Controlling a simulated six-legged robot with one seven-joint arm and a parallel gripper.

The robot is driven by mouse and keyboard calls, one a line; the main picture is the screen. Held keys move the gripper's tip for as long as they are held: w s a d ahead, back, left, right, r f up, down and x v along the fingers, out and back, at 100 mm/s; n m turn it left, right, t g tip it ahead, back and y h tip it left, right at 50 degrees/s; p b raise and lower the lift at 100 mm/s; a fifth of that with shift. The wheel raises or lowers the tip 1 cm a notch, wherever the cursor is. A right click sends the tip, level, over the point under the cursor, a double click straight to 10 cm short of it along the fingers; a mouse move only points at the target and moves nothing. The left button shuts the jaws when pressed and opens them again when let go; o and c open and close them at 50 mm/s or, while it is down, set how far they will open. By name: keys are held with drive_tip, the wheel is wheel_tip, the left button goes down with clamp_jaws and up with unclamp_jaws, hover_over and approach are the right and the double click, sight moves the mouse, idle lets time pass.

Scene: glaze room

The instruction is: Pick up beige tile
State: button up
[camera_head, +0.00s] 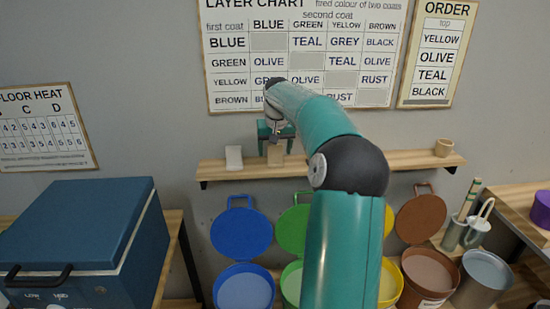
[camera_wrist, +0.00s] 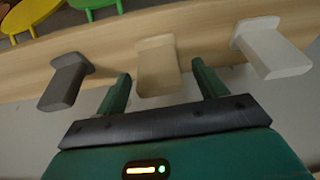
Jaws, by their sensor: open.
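The beige tile (camera_wrist: 158,70) stands on the wooden shelf in the middle of the wrist view. In the head view, part of the beige tile (camera_head: 276,155) shows below my gripper (camera_head: 276,137). In the wrist view, my gripper (camera_wrist: 162,78) is open, with one finger on each side of the beige tile's near end. Gaps show between the fingers and the tile. A dark grey tile (camera_wrist: 64,82) stands to its left and a white tile (camera_wrist: 272,48) to its right. In the head view the dark grey tile is hidden behind my arm.
Open blue (camera_head: 243,287), green, yellow and brown buckets stand below. A blue kiln-like box (camera_head: 75,235) is at left.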

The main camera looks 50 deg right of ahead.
drive_tip(key=shift+x, duration=0.85)
drive_tip(key=c, duration=1.1)
drive_tip(key=shift+r, duration=0.1)
drive_tip(key=shift+r, duration=0.55)
drive_tip(key=s+a+r, duration=0.1)
drive_tip(key=a+r, duration=0.3)
drive_tip(key=s+a+r, duration=0.2)
drive_tip(key=a+r, duration=0.1)
drive_tip(key=a, duration=0.2)
drive_tip(key=s+a+r, duration=0.1)
drive_tip(key=a+r, duration=0.3)
drive_tip(key=shift+s+a+r, duration=0.15)
drive_tip(key=shift+s+r, duration=0.15)
drive_tip(key=shift+r, duration=0.05)
